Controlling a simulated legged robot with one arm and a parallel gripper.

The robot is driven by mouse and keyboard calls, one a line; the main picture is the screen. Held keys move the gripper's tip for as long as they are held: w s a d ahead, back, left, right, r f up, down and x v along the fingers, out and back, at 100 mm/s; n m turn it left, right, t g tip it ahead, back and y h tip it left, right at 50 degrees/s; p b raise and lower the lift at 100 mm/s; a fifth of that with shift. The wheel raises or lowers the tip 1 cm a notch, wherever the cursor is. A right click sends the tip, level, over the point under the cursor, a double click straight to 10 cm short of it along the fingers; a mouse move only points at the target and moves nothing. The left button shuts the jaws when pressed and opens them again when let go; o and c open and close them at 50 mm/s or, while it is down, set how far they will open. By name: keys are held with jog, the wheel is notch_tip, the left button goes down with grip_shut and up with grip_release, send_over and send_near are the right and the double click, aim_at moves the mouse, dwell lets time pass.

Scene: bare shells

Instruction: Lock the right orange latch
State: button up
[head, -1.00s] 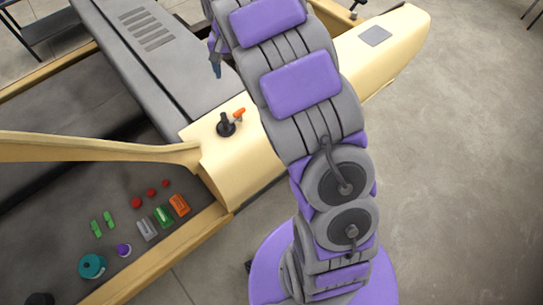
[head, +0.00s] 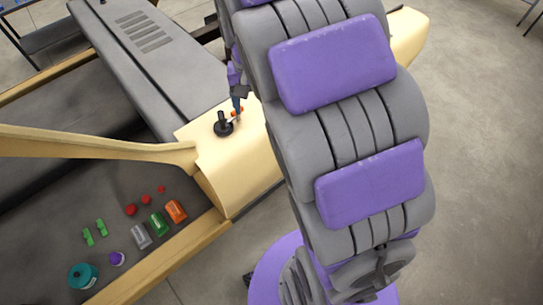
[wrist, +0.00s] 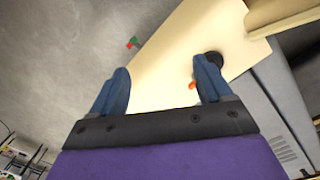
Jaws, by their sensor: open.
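The orange latch (head: 238,111) sits beside a black knob (head: 223,125) on the cream panel in the head view; my arm hides part of that panel. My gripper (head: 238,104) is right at the latch, partly covering it. In the wrist view my gripper (wrist: 163,75) has its two blue fingers spread wide with nothing held between them. The orange latch tip (wrist: 193,85) shows just left of the right finger, which covers some of it. The black knob (wrist: 214,57) is behind that finger's tip. Contact cannot be told.
A cream beam (head: 110,145) runs left from the panel. A grey tray (head: 60,215) holds red, green, grey and orange pieces, a teal round thing (head: 83,276) and a purple one. A grey slotted cover (head: 130,70) lies behind. Concrete floor (head: 475,170) is open at right.

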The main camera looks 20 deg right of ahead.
jog(key=s+a+f+n+b, duration=0.1)
jog(key=s+f+b, duration=0.2)
jog(key=s, duration=0.9)
jog(key=shift+s+f+g+b, duration=0.15)
jog(key=shift+s+g+b, duration=0.15)
jog(key=shift+s+b, duration=0.1)
jog(key=s+f+n+b, duration=0.1)
jog(key=s+f+b, duration=0.1)
jog(key=s+f, duration=0.2)
jog(key=s+a+f+n+b, duration=0.1)
jog(key=s+f+b, duration=0.2)
jog(key=s, duration=0.8)
jog(key=shift+a+f+n+g, duration=0.15)
jog(key=shift+f+n+g, duration=0.15)
jog(key=shift+f+n, duration=0.15)
